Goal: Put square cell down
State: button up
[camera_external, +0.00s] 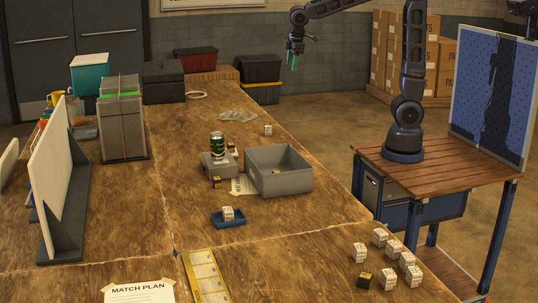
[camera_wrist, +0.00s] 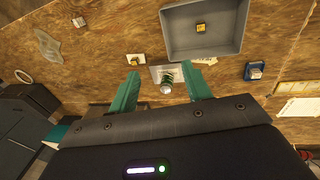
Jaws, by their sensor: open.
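My gripper (camera_external: 293,62) hangs high beyond the far end of the bench, with teal fingers apart. In the wrist view its fingers (camera_wrist: 160,85) are spread, with nothing seen held between them. Small block-shaped cells are about, and I cannot tell which is the square cell. A white one (camera_external: 228,213) sits in a small blue tray (camera_external: 229,222), also in the wrist view (camera_wrist: 255,71). A black-and-yellow one (camera_external: 217,182) is by a grey block (camera_external: 213,168) bearing a green can (camera_external: 217,145). A yellowish one (camera_wrist: 201,27) lies inside the grey bin (camera_wrist: 230,45).
The grey bin (camera_external: 285,185) stands mid-bench. Several white cells (camera_external: 380,237) and a black-and-yellow one (camera_external: 364,281) are at the near right. A white panel (camera_external: 58,165) and a tall grey box (camera_external: 122,130) stand at left. Bare bench lies right of the blue tray.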

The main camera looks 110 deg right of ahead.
jog(key=s+a+f+t+y, duration=0.2)
jog(key=s+a+t, duration=0.1)
jog(key=s+a, duration=1.7)
jog(key=s, duration=0.2)
jog(key=shift+s+a+t, duration=0.2)
jog(key=shift+s+t, duration=0.2)
